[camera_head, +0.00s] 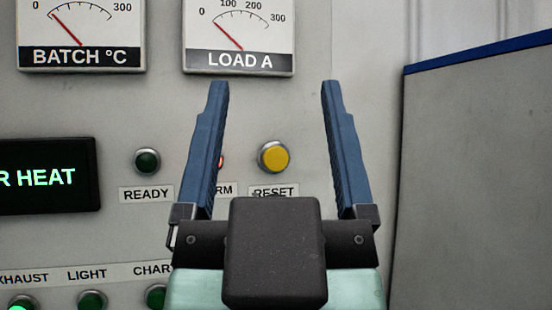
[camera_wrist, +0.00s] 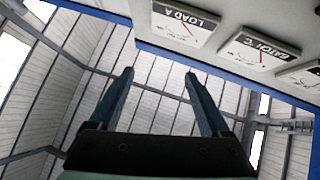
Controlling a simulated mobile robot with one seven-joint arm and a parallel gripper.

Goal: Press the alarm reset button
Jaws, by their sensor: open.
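The yellow round reset button (camera_head: 275,158) sits in a metal ring on the grey panel, above the label RESET (camera_head: 274,193). In the head view it shows between the fingers of my gripper (camera_head: 273,90), which is open and empty. The gripper's distance from the panel is hard to tell. A red lamp (camera_head: 220,161) over a label ending in RM is mostly hidden behind the left finger. In the wrist view my gripper (camera_wrist: 159,73) is open with nothing between its fingers, and the button is not in sight.
The LOAD A gauge (camera_head: 240,35) and BATCH °C gauge (camera_head: 81,35) are above. A dark green READY lamp (camera_head: 147,161), a green-text display (camera_head: 48,177) and a lower row of lamps (camera_head: 91,300) are at left. A grey cabinet with a blue top edge (camera_head: 478,180) stands at right.

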